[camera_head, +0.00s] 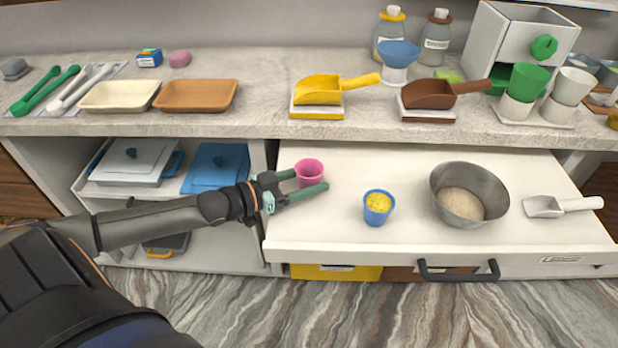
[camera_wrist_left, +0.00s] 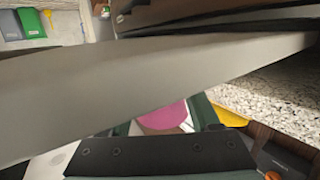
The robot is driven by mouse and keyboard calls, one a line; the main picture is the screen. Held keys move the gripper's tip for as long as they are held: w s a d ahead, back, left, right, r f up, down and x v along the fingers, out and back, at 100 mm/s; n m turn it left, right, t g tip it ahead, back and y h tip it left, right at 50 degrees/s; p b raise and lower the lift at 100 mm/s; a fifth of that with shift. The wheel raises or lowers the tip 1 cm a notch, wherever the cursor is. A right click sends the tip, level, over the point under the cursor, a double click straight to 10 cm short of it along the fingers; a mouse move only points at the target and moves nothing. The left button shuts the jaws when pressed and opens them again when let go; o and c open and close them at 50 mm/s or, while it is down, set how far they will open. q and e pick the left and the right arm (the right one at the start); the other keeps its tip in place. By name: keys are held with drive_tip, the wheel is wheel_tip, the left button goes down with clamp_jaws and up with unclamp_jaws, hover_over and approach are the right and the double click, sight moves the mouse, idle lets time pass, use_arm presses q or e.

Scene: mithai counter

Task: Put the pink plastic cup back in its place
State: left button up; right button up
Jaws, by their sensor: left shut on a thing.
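The pink plastic cup (camera_head: 309,171) is upright at the left end of the pulled-out white drawer (camera_head: 345,235). My left gripper (camera_head: 309,182) comes in from the left and is shut on the cup, one green finger on each side. I cannot tell whether the cup's base touches the drawer floor. In the left wrist view the cup (camera_wrist_left: 166,118) shows as a pink patch between the green fingers (camera_wrist_left: 168,116), partly hidden by the gripper body and a pale edge. My right gripper is not in view.
In the drawer, a blue cup (camera_head: 376,213) with yellow contents, a steel bowl (camera_head: 447,179) of pale grain and a white scoop (camera_head: 545,207) stand to the right. The countertop (camera_head: 262,115) above holds trays and scoops. Stacked green (camera_head: 527,78) and white cups (camera_head: 572,84) stand at its right.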

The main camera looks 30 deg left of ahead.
use_arm(q)
drive_tip(key=o, duration=1.5)
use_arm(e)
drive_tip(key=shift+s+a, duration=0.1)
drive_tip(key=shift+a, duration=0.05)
use_arm(q)
drive_tip(key=shift+s+a, duration=0.1)
drive_tip(key=shift+s, duration=0.2)
drive_tip(key=shift+p+v, duration=2.35)
drive_tip(key=shift+v, duration=3.55)
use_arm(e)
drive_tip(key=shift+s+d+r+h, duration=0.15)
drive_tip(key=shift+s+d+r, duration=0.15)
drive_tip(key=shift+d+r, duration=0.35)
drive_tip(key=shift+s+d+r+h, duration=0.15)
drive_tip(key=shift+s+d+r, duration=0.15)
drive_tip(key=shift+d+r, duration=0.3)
